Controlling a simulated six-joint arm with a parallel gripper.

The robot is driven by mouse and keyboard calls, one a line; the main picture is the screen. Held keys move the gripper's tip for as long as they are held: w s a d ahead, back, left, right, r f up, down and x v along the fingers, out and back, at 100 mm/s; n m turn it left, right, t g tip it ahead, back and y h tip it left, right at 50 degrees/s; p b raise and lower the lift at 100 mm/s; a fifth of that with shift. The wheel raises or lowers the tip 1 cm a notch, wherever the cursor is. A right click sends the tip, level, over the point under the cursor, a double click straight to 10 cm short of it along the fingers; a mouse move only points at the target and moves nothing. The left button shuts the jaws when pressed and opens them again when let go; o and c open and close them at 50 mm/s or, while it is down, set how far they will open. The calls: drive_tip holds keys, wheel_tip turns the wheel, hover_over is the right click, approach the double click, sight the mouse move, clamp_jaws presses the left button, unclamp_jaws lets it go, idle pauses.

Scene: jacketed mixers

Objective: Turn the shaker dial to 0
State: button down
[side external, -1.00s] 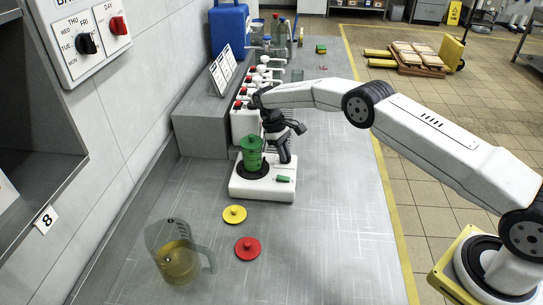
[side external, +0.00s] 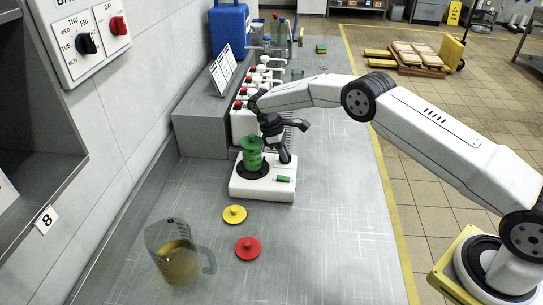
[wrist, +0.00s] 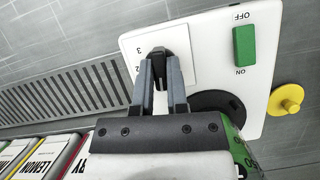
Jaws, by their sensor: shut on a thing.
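The shaker is a white base (side external: 247,188) on the grey bench in the side external view, with a green lidded vessel (side external: 252,153) on its black round plate. The shaker's white top (wrist: 203,47) fills the upper right of the wrist view. The shaker dial (wrist: 158,52) is a small black knob on a pale panel marked 3 and 2. Other marks are hidden by my fingers. My gripper (wrist: 161,65) is shut on the dial, a finger on each side. In the side external view my gripper (side external: 285,157) hides the dial. Its exact setting cannot be told.
A green OFF/ON switch (wrist: 244,46) sits near the dial. A yellow disc (side external: 234,214), a red disc (side external: 248,247) and a jug of yellowish liquid (side external: 178,262) stand in front. Taps with red tops (side external: 241,104) line the left.

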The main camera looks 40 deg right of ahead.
sight(276, 161)
drive_tip(key=c, duration=0.6)
unclamp_jaws()
drive_tip(key=shift+c, duration=0.2)
drive_tip(key=shift+r, duration=0.1)
drive_tip(key=v, duration=0.7)
drive_tip(key=shift+w+r, duration=0.2)
drive_tip(key=shift+r, duration=0.1)
drive_tip(key=shift+r, duration=0.1)
drive_tip(key=s+r+m+t+y, duration=0.1)
drive_tip(key=s+m+t, duration=0.1)
drive_tip(key=s, duration=0.8)
drive_tip(key=s+r+m+t+y, duration=0.1)
drive_tip(key=s+r+m+t, duration=0.1)
drive_tip(key=s, duration=0.9)
drive_tip(key=s+r+m+t, duration=0.2)
drive_tip(key=s+m, duration=0.1)
drive_tip(key=s, duration=0.7)
drive_tip(key=shift+s+a+m+y, duration=0.2)
drive_tip(key=shift+a+m+y, duration=0.1)
drive_tip(key=shift+y, duration=0.1)
